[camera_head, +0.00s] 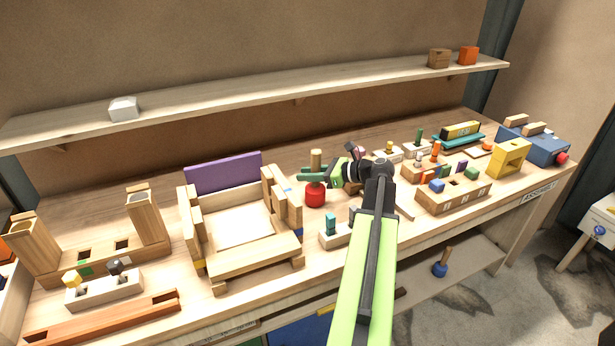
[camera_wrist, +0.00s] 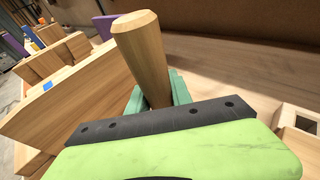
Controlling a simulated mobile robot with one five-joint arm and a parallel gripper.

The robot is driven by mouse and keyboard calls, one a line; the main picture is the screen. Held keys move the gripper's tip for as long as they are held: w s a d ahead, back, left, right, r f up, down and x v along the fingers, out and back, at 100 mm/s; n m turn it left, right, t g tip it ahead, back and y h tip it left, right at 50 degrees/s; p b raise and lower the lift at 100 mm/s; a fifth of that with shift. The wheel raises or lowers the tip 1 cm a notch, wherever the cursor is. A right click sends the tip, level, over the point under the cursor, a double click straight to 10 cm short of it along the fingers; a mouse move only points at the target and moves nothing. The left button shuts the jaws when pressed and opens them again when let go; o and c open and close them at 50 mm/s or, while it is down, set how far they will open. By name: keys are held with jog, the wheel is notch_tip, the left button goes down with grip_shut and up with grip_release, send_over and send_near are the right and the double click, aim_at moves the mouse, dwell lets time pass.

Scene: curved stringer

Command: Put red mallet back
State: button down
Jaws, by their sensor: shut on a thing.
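The red mallet (camera_head: 315,195) is upright with its red head down and its wooden handle up, just right of the wooden chair-like frame. My gripper (camera_head: 317,173) has its green fingers shut on the handle, between its top and the red head. In the wrist view the handle (camera_wrist: 142,55) rises tilted between the teal fingers, and the red head is hidden. I cannot tell whether the head touches the bench top or hangs just above it.
The wooden frame (camera_head: 240,258) with a purple back panel stands close left. A small block with a teal peg (camera_head: 331,231) is in front. Several blocks and peg holders crowd the right. A blue mallet (camera_head: 440,268) stands on the lower shelf. A long shelf (camera_head: 270,88) runs behind.

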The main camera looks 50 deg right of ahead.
jog(key=c, duration=1.1)
grip_release()
jog(key=shift+c, duration=0.2)
jog(key=shift+s+r+p, duration=0.15)
jog(key=shift+r+p, duration=0.1)
jog(key=shift+p, duration=0.15)
jog(key=p+v, duration=0.3)
jog(key=v, duration=0.8)
jog(key=shift+s+d, duration=0.15)
jog(key=shift+s, duration=0.1)
